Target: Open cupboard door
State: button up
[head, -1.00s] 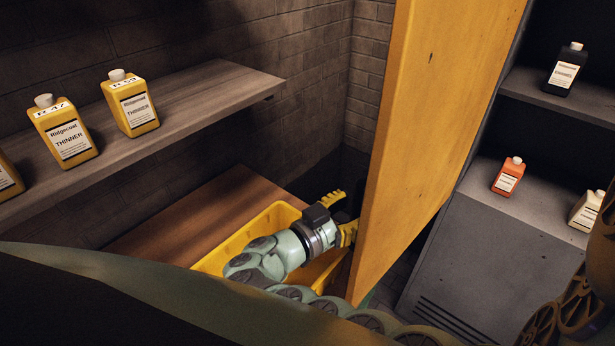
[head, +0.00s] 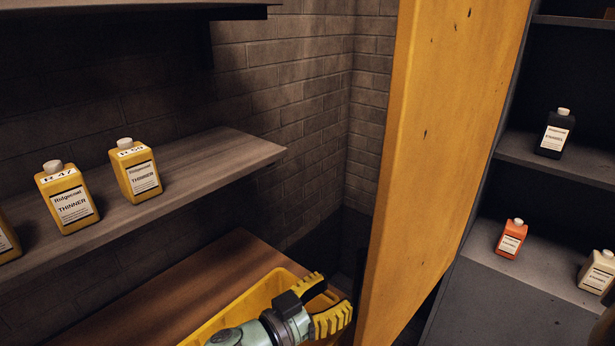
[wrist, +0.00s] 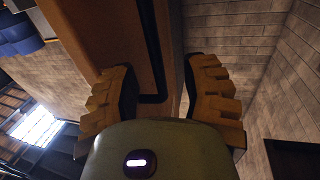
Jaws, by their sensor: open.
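The yellow cupboard door (head: 440,150) stands swung out from the dark cupboard, whose shelves show to its right. My gripper (head: 333,294) is at the lower left of the door in the head view, with its yellow fingers spread and nothing between them. One finger is close to the door's left edge; I cannot tell if they touch. In the wrist view, the open fingers (wrist: 160,68) point towards the orange-brown door (wrist: 105,30). A dark bent bar (wrist: 150,50), seemingly the handle, runs on the door beyond the fingertips.
A yellow crate (head: 215,325) sits under my gripper on a brown wooden surface (head: 170,290). A wall shelf (head: 225,150) at left holds several yellow thinner bottles. The cupboard shelves hold a black bottle (head: 555,133), an orange bottle (head: 511,239) and a cream bottle (head: 597,272).

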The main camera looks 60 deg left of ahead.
jog(key=shift+s, duration=1)
